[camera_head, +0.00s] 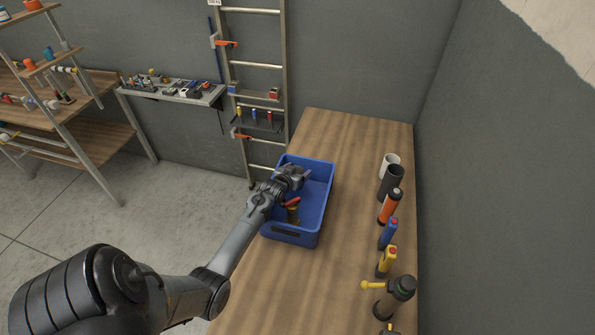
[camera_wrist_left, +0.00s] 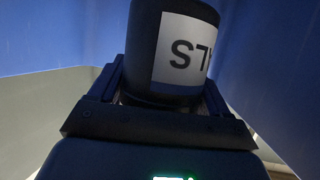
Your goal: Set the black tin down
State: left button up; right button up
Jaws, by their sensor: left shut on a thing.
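The black tin (camera_wrist_left: 143,55) fills the upper middle of the left wrist view, with a white label bearing dark letters. My left gripper (camera_wrist_left: 162,95) is shut on it, one finger on each side. In the head view my left gripper (camera_head: 293,174) is inside the blue crate (camera_head: 290,236), near its far end. Blue crate walls rise on both sides of the tin in the wrist view. I cannot tell whether the tin touches the crate floor. My right gripper is not in view.
A red and orange tool (camera_head: 292,207) lies in the near part of the crate. The crate stands on a wooden bench (camera_head: 345,240). Several cylinders and bottles, including a dark cup (camera_head: 391,181) and an orange one (camera_head: 389,208), line the bench's right side. A ladder (camera_head: 256,80) leans behind.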

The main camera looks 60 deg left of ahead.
pick_arm(q)
jog(key=o, duration=1.2)
jog(key=shift+f, duration=0.15)
jog(key=shift+r, duration=0.4)
jog(key=shift+p+v, duration=0.5)
jog(key=shift+v, duration=3.35)
jog(key=shift+r, duration=0.2)
